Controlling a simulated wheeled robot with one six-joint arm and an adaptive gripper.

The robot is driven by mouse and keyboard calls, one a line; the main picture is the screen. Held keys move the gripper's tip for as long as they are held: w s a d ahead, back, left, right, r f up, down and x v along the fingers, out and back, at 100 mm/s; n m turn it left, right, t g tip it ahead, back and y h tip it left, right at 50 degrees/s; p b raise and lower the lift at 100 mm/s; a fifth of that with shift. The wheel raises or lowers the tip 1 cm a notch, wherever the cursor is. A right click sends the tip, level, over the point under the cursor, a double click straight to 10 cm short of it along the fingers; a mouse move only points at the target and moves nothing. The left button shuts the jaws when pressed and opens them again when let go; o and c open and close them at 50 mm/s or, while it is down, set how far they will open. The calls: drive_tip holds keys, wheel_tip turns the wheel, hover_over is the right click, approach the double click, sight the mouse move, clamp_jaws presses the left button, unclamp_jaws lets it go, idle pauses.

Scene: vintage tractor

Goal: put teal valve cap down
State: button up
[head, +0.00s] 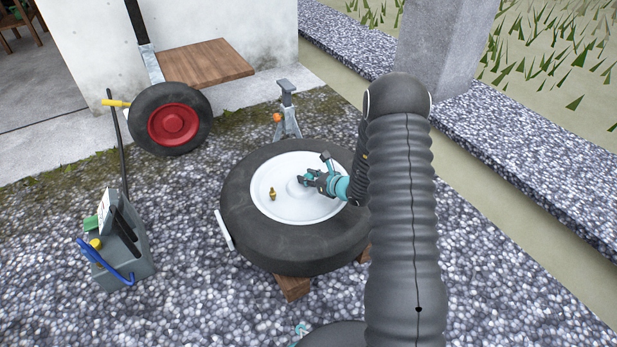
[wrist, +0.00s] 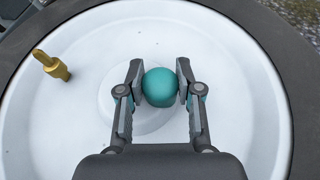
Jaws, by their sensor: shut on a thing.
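The teal valve cap (wrist: 160,87) is a small rounded piece between the two fingers of my gripper (wrist: 159,82) in the wrist view. My gripper is shut on it, one finger pad at each side. In the head view my gripper (head: 309,177) is over the white wheel disc (head: 290,209), near its raised centre. The cap cannot be made out clearly there. A brass valve (head: 272,194) stands on the disc to the left of my gripper; it also shows in the wrist view (wrist: 52,65). I cannot tell whether the cap touches the disc.
The black tyre (head: 260,250) around the disc lies flat on wooden blocks (head: 292,287). A grey container (head: 122,250) with a blue handle stands at the left. A jack stand (head: 287,110) and a red-hubbed wheel (head: 172,124) are behind. Much of the disc is clear.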

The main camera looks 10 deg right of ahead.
drive_tip(key=o, duration=1)
drive_tip(key=shift+f, duration=0.1)
